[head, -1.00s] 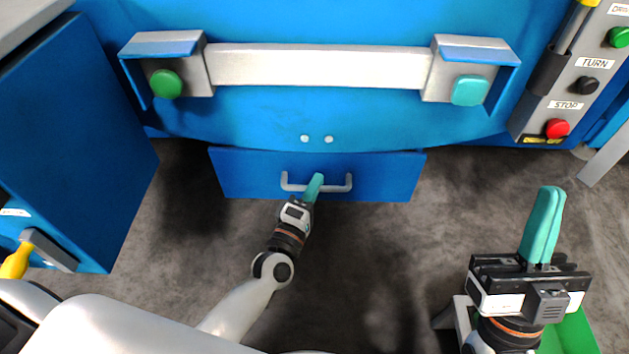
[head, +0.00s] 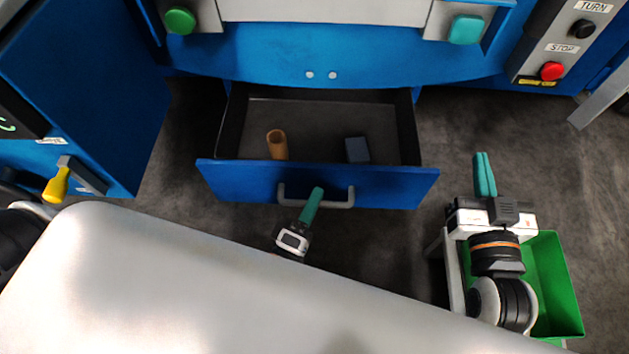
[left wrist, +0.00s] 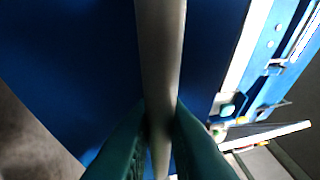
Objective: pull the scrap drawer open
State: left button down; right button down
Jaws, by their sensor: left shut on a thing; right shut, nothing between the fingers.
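The blue scrap drawer (head: 240,180) stands open under the blue machine in the head view, and its dark inside shows. A grey bar handle (head: 338,204) runs along its front. My left gripper (head: 316,192) is shut on the handle near its middle. In the left wrist view the teal fingers (left wrist: 158,135) close on both sides of the grey handle bar (left wrist: 160,50), with the blue drawer front behind. My right gripper (head: 485,175) is shut and empty, off to the right of the drawer.
In the drawer lie an orange-brown cylinder (head: 277,145) and a blue-grey block (head: 357,150). A green bin (head: 560,290) stands on the floor beside my right arm. A blue cabinet with a yellow-knobbed lever (head: 56,187) is at the left. My pale arm covers the lower left.

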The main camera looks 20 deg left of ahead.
pick_arm(q)
jog(key=shift+s+d, duration=0.1)
jog(key=shift+s, duration=0.25)
pick_arm(e)
jog(key=shift+f, duration=0.2)
pick_arm(q)
jog(key=c, duration=1.5)
grip_release()
jog(key=shift+o, duration=0.2)
